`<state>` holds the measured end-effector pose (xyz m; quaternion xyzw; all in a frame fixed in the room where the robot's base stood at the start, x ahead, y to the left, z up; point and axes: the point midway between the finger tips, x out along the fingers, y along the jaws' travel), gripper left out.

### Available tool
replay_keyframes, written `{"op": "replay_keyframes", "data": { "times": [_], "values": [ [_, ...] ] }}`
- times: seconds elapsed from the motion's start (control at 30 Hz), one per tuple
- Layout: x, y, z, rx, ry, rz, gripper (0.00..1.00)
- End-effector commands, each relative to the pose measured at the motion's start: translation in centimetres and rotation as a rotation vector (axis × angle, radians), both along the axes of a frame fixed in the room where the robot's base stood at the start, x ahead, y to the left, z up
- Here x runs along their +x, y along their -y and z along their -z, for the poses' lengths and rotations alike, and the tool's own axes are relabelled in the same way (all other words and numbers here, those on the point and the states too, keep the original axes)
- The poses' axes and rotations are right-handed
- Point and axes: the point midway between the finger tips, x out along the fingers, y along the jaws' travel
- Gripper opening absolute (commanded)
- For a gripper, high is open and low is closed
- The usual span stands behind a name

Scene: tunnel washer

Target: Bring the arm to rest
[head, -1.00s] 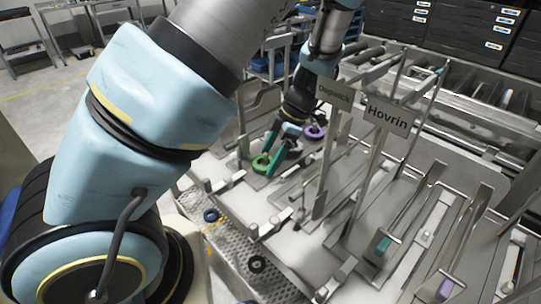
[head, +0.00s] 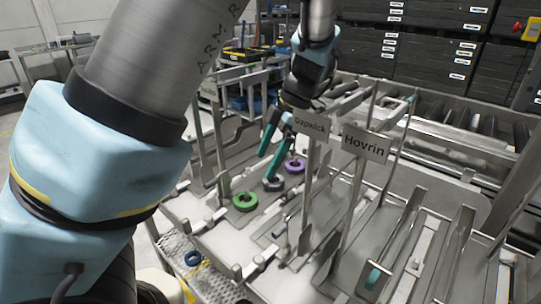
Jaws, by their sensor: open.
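My gripper (head: 268,169) is open, with two teal fingers spread apart and nothing visible between them. It hangs above the metal bench, just left of the Dapwick sign (head: 310,126). A green ring (head: 245,202) lies on the bench below and to the left of the fingers, apart from them. A purple ring (head: 295,167) lies to the right of the fingertips. My arm crosses the left of the head view and hides part of the bench's left side.
The Hovrin sign (head: 364,143) and several metal posts and rails stand close right of my gripper. A blue ring (head: 193,258) lies on the perforated grate (head: 175,246). Black labelled crates (head: 430,50) are stacked behind. Open floor shows at far left.

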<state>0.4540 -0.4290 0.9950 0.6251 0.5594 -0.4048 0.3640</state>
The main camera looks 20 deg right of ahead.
Motion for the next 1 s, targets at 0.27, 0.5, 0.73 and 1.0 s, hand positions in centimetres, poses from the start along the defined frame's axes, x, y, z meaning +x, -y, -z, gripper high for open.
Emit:
{"op": "replay_keyframes", "data": {
  "times": [0.27,0.5,0.73,1.0],
  "values": [
    [-0.1,0.6,-1.4,0.000,0.000,0.000,1.00],
    [-0.1,0.6,-1.4,0.000,0.000,0.000,1.00],
    [-0.1,0.6,-2.2,0.000,0.000,0.000,1.00],
    [-0.1,0.6,-7.0,0.000,0.000,0.000,1.00]
  ]
}}
